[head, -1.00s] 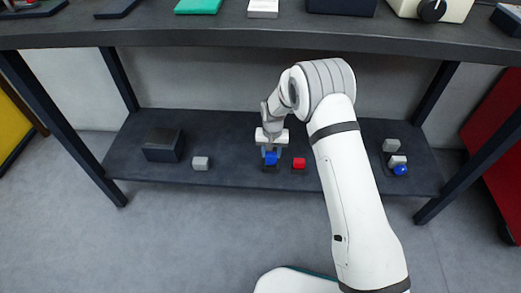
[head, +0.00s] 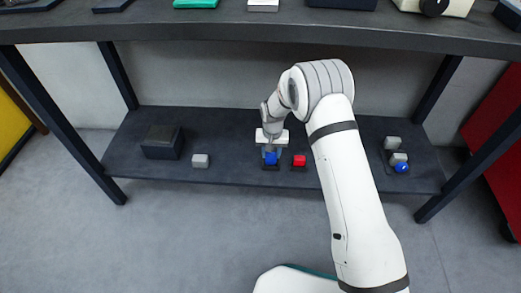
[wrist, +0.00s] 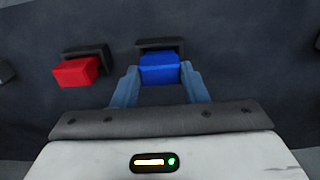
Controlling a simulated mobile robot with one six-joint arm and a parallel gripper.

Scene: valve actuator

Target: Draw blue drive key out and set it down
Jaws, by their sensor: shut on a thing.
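The blue drive key (head: 270,158) stands at a dark holder on the lower shelf, near its front edge. My gripper (head: 270,150) is over it from above, with its fingers on both sides of the key. In the wrist view the blue key (wrist: 160,69) sits between the two blue-grey fingers of my gripper (wrist: 159,78), which are shut on it. The key's dark holder (wrist: 160,44) shows just beyond it. Whether the key is still seated in the holder cannot be told.
A red key (head: 299,160) in its own dark holder stands close to the right. A grey block (head: 200,160) and a dark box (head: 162,142) lie to the left. Grey blocks and a blue ball (head: 402,167) are at the right. The upper shelf (head: 200,32) overhangs.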

